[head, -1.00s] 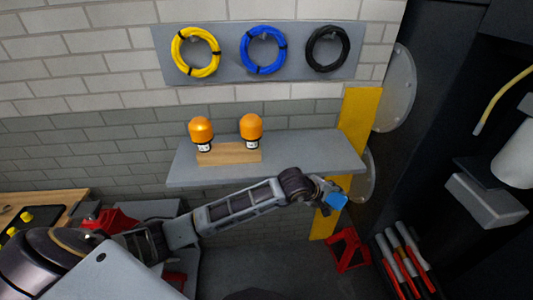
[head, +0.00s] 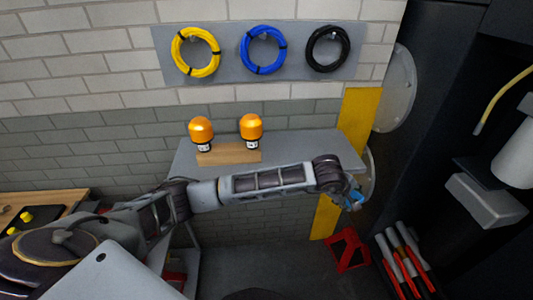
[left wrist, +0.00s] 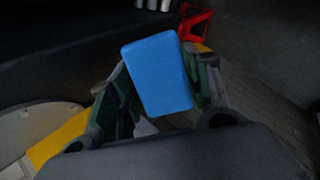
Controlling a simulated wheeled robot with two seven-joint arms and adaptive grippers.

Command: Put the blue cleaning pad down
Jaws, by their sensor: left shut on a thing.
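The blue cleaning pad (left wrist: 157,75) is a flat blue block held between the two fingers of my left gripper (left wrist: 160,95) in the left wrist view. In the head view only a small bit of blue (head: 357,196) shows at the end of my left arm, mostly hidden by the wrist. My left gripper (head: 352,199) is shut on the pad, in the air near the right end of the grey shelf and the yellow strip. My right gripper is not in view.
A grey shelf (head: 300,145) carries two orange-capped items (head: 201,131) on a wooden block (head: 228,155). Yellow, blue and black cable coils hang above. A red stand (head: 347,250) and red-and-white tools (head: 405,262) are at lower right. A round grey disc (head: 396,88) is beside the yellow strip (head: 328,215).

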